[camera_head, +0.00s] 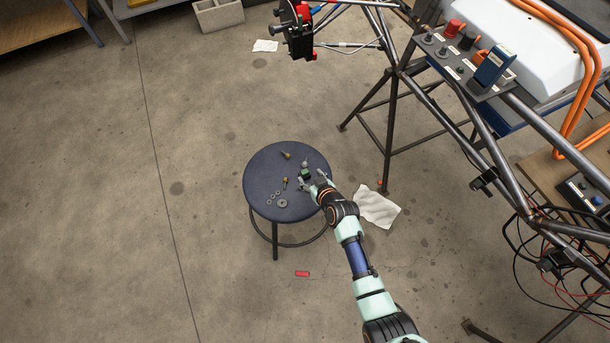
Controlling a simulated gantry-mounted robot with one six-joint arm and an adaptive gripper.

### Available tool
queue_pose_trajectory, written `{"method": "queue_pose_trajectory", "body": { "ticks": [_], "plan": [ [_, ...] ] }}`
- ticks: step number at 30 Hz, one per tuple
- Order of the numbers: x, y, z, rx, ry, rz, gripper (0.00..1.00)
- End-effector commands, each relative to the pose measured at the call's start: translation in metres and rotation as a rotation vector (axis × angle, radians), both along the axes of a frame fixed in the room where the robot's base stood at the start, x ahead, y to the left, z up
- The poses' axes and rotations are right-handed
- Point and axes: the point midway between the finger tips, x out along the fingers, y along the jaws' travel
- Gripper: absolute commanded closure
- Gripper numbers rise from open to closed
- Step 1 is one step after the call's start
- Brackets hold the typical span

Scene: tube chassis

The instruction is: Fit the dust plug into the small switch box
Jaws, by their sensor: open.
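My gripper (311,178) is over the right part of a round dark-blue stool (262,200), with its fingers apart. A small dark object with some green (304,171) is at the fingertips on the stool; I cannot tell whether they touch it or whether it is the dust plug. A small black box (484,180) is clamped on a tube of the chassis at the right. It may be the small switch box, but its openings are too small to make out.
Several small fittings and washers (282,203) lie on the stool. A white cloth (377,207) and a red piece (302,274) lie on the floor. The tube chassis (395,110), control panel (455,60) and loose cables (530,245) crowd the right.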

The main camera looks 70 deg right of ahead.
Motion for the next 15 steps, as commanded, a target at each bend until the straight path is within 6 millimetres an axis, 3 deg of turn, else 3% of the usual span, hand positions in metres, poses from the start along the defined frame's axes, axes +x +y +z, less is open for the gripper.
{"method": "queue_pose_trajectory", "body": {
  "ticks": [4, 9, 15],
  "plan": [
    [0.016, -0.012, -0.028, -0.001, 0.001, 0.001, 0.4],
    [0.027, -0.023, -0.032, -0.001, 0.001, 0.001, 0.4],
    [0.027, -0.023, -0.03, -0.001, 0.001, 0.001, 0.4]
  ]
}}
